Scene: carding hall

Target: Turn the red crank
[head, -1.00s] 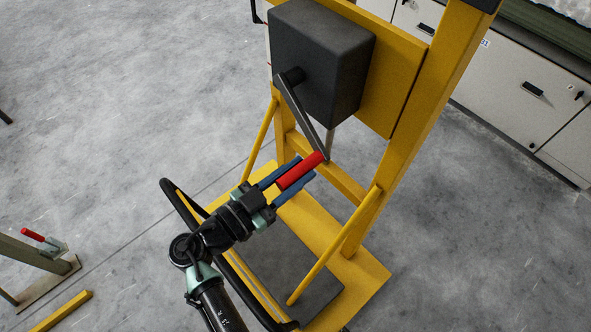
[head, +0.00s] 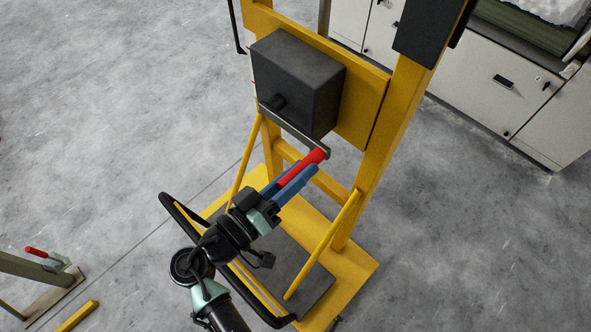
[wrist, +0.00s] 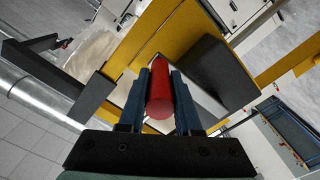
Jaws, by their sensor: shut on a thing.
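The red crank handle (head: 301,168) sticks out from the end of a grey crank arm (head: 297,132) on a dark box (head: 312,90). The arm joins the box at a round hub and slants down to the right. My gripper (head: 299,172) is shut on the red handle, with one blue finger on each side. In the wrist view the red handle (wrist: 160,88) lies between the two blue fingers. Part of the handle is hidden by the fingers in the head view.
The box is mounted on a yellow frame (head: 379,150) with slanted braces and a dark base plate. A black bar loop (head: 190,214) is close to my arm. White cabinets (head: 497,80) stand at the back right.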

